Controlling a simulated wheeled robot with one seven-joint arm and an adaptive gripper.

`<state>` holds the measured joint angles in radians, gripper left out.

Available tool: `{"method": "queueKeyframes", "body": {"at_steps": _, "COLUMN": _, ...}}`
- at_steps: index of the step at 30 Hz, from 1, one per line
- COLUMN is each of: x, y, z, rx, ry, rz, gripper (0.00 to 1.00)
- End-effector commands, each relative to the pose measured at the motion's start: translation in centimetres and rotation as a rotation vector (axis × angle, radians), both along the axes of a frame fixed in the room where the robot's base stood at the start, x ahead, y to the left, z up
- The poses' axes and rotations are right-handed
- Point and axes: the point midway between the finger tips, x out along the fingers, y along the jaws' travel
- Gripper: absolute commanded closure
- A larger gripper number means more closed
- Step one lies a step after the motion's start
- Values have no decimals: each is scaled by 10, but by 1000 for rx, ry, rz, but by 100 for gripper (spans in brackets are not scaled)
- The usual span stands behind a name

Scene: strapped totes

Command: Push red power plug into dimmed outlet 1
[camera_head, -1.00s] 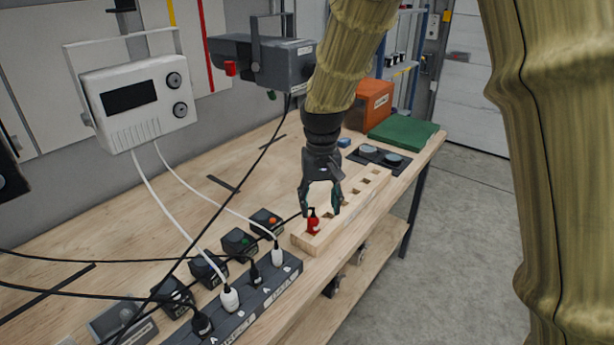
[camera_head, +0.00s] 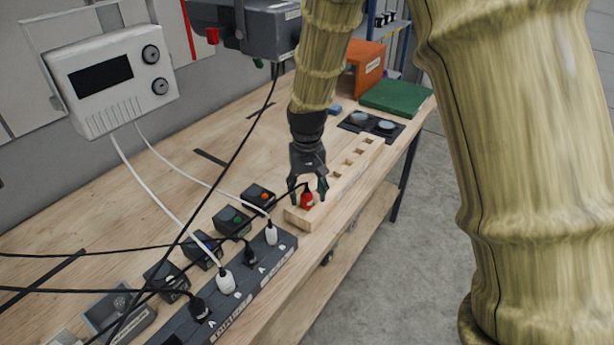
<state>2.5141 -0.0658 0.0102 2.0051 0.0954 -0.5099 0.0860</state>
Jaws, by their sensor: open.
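The red power plug (camera_head: 306,200) stands upright in the near end of a wooden block with square holes (camera_head: 340,178). My gripper (camera_head: 307,193) points down over the plug, its fingers open on either side of it. I cannot tell whether they touch it. A dark power strip (camera_head: 240,294) runs along the table's front edge, with white plugs (camera_head: 225,281) and black plugs (camera_head: 199,308) in it. I cannot make out which outlet is number 1 or dimmed.
Several small black boxes with buttons (camera_head: 231,220) sit behind the strip. Cables cross the table's left half. A white device with a screen (camera_head: 110,78) hangs at the wall, with a grey lamp-like unit (camera_head: 247,25) beside it. A green pad (camera_head: 396,98) lies at the back.

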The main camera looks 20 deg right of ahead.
Motion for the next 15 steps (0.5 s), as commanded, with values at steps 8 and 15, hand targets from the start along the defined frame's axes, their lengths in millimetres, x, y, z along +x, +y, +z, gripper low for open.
{"method": "queueKeyframes", "body": {"at_steps": 8, "x": 0, "y": 0, "z": -20, "rx": 0, "ry": 1, "rz": 0, "gripper": 46}}
{"method": "queueKeyframes", "body": {"at_steps": 15, "x": 0, "y": 0, "z": -22, "rx": 0, "ry": -1, "rz": -1, "gripper": 46}}
